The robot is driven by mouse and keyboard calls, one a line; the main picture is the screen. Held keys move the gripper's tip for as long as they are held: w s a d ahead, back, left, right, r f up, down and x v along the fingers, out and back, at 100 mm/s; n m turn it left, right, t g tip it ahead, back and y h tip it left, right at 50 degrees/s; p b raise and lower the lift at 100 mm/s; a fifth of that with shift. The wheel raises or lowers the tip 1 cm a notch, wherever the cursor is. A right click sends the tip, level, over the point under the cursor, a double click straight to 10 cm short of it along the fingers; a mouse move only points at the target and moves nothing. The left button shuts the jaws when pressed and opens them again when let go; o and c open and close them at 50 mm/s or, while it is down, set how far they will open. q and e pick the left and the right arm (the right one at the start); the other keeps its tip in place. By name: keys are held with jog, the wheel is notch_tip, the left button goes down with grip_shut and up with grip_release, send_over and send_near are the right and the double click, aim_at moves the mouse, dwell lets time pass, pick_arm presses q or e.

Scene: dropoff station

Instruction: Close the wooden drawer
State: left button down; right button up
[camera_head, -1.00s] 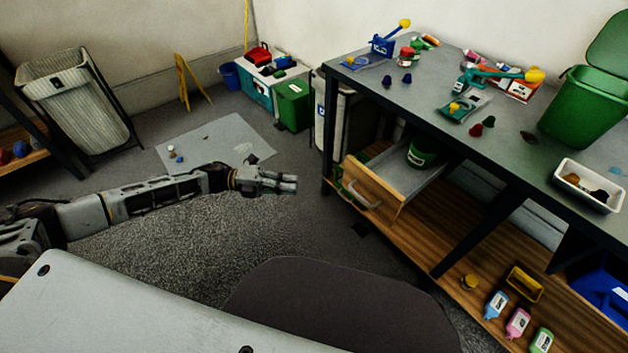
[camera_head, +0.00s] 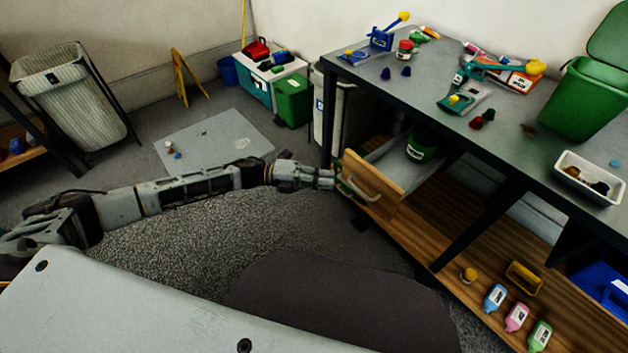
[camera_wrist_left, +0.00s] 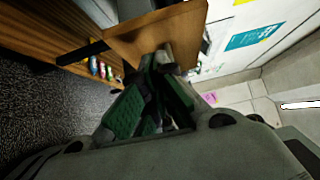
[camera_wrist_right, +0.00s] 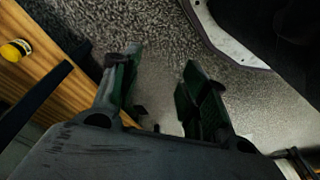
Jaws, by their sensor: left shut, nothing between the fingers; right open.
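The wooden drawer (camera_head: 372,187) under the workbench stands open, pulled out toward the left, with a green tub (camera_head: 421,146) inside. Its front carries a curved pale handle (camera_head: 352,188). My left gripper (camera_head: 336,178) is shut and empty, with its fingertips at the drawer front by the handle; whether they touch cannot be told. In the left wrist view, the drawer front (camera_wrist_left: 150,38) fills the top middle, right ahead of the shut fingers (camera_wrist_left: 158,68). My right gripper (camera_wrist_right: 158,75) is open and empty above the floor, seen only in its wrist view.
The workbench (camera_head: 395,92) has a dark leg (camera_head: 480,228) right of the drawer. Its lower wooden shelf (camera_head: 440,235) holds bottles, a yellow bin (camera_head: 524,281) and a yellow jar (camera_head: 469,274). A white bin stands behind the drawer. The carpet (camera_head: 190,240) is clear.

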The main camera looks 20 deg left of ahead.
pick_arm(q)
jog(key=shift+w+d, duration=0.85)
jog(key=shift+w, duration=0.25)
pick_arm(e)
jog(key=shift+s+a+r, duration=0.15)
jog(key=shift+s+r, duration=0.05)
jog(key=shift+r, duration=0.15)
jog(key=shift+w+r, duration=0.1)
jog(key=shift+w, duration=0.1)
pick_arm(q)
jog(key=shift+w+d, duration=0.1)
